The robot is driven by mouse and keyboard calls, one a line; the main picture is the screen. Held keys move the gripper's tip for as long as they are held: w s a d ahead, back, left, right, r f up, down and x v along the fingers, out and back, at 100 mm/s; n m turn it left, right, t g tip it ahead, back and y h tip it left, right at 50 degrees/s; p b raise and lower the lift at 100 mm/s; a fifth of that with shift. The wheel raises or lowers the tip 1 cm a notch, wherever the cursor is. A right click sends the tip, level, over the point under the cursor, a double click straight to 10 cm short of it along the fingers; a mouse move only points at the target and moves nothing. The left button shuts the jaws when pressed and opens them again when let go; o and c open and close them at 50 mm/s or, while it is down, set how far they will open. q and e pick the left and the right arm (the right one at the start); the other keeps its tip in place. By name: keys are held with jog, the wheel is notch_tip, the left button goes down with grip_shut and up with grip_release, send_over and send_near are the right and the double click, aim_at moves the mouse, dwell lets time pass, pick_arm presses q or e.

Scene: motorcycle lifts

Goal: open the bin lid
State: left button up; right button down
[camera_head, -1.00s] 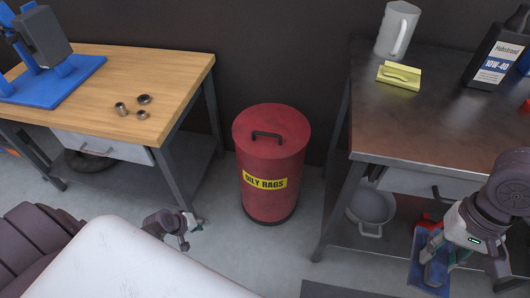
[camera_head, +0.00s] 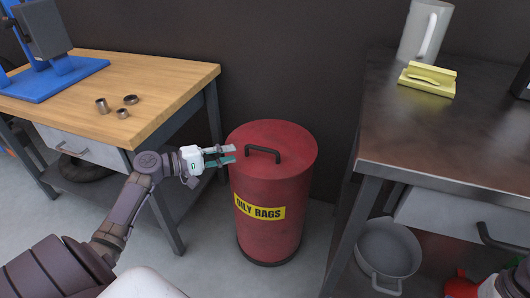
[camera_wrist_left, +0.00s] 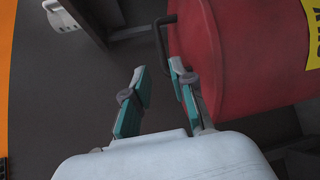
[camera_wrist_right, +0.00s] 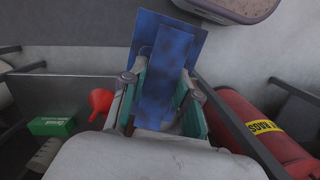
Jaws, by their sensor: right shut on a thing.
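The red bin (camera_head: 270,205) stands upright on the floor between two benches, with a yellow "OILY RAGS" label. Its red lid (camera_head: 290,138) is shut and carries a dark arched handle (camera_head: 263,151). My left gripper (camera_head: 231,155) is open and empty at the lid's left side, with its fingertips a little short of the handle. In the left wrist view, the handle (camera_wrist_left: 160,45) shows just beyond the open fingers (camera_wrist_left: 156,70). My right gripper (camera_wrist_right: 157,85) is shut on a blue flat-sided object (camera_wrist_right: 165,65), away from the bin.
A wooden-topped bench (camera_head: 165,85) stands left of the bin, with several small metal parts on it. A dark metal bench (camera_head: 445,140) stands to the right, bearing a white jug (camera_head: 422,35) and a yellow holder (camera_head: 427,80). A grey bucket (camera_head: 388,250) sits beneath it.

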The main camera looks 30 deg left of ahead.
aim_at(258, 149)
pick_arm(q)
jog(key=b+x, duration=0.1)
jog(key=x, duration=0.9)
jog(key=shift+w+d+f, duration=0.1)
jog(key=shift+w+d, duration=0.1)
jog(key=shift+w, duration=0.1)
grip_shut()
